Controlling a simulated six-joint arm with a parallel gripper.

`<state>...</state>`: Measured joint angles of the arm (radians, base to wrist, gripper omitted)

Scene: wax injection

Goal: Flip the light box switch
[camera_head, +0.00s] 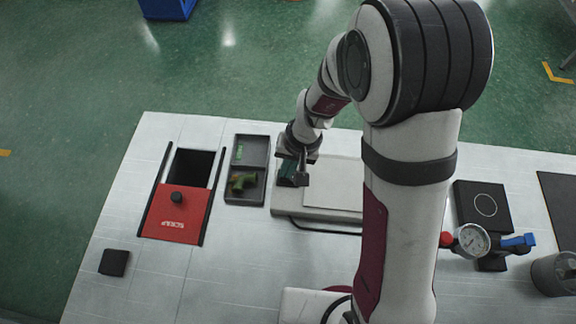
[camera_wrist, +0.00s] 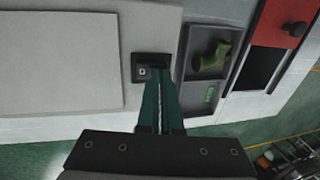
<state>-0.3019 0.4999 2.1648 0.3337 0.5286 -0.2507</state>
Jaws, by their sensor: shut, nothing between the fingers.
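The light box (camera_head: 335,213) is a pale flat box with a lighter panel on top, partly hidden behind my arm in the head view. In the wrist view its panel (camera_wrist: 60,60) fills the left side.
A dark two-compartment tray (camera_head: 246,196) with green pieces lies close to the left of the light box. Beyond it is a bin opening with a red SCRAP cover (camera_head: 176,214). A gauge (camera_head: 472,241) stands to the right of my arm. The front left table is mostly clear.

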